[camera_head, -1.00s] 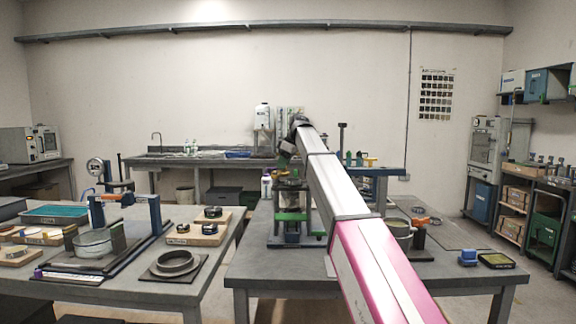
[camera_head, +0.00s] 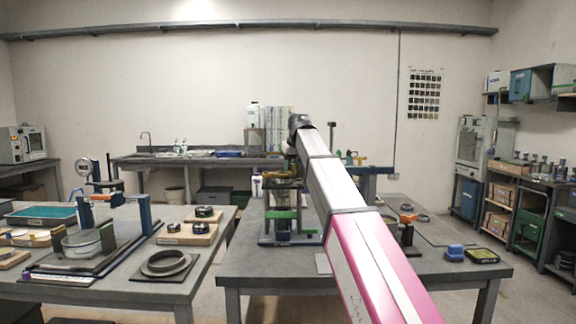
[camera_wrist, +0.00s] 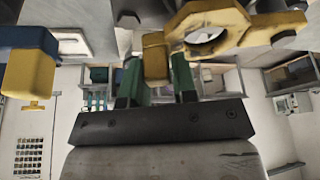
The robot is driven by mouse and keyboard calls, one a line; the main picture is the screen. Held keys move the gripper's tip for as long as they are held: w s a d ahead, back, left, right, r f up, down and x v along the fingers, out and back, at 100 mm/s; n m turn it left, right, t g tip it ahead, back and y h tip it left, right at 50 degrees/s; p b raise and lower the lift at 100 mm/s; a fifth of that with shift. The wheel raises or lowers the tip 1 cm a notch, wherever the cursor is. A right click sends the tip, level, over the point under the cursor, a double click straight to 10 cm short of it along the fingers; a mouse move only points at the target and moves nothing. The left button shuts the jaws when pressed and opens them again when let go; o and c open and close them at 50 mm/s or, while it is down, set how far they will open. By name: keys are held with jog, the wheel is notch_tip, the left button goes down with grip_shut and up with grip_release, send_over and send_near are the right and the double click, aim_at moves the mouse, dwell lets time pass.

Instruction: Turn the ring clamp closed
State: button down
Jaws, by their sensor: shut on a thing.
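The yellow ring clamp (camera_wrist: 215,28), a thick ring with a round opening, fills the upper middle and right of the wrist view. A yellow lug (camera_wrist: 155,58) beside the ring stands between the green fingers of my gripper (camera_wrist: 157,80), which is shut on it. A blue bar with a yellow end block (camera_wrist: 28,78) shows at the left of the wrist view. In the head view my arm hides most of the clamp area, and I cannot make out the gripper's fingers there. How far the clamp is turned is unclear.
A green and grey press-like fixture (camera_head: 283,215) stands on the near table (camera_head: 290,270), close left of my arm. A blue stand (camera_head: 375,173) is behind it on the right. A blue block (camera_head: 455,251) lies at the right. The left table (camera_head: 130,290) holds rings and fixtures.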

aim_at(295, 184)
jog(key=s+m, duration=0.1)
jog(key=s+d+m+h, duration=0.1)
jog(key=shift+s+m, duration=0.25)
jog(key=shift+m, duration=0.15)
jog(key=shift+s+d+m+h, duration=0.1)
jog(key=shift+s+m+h, duration=0.5)
jog(key=shift+s+m, duration=0.85)
jog(key=c, duration=1)
grip_release()
jog(key=shift+o, duration=0.2)
jog(key=v, duration=1)
jog(key=shift+s+r, duration=0.3)
jog(key=shift+r, duration=0.05)
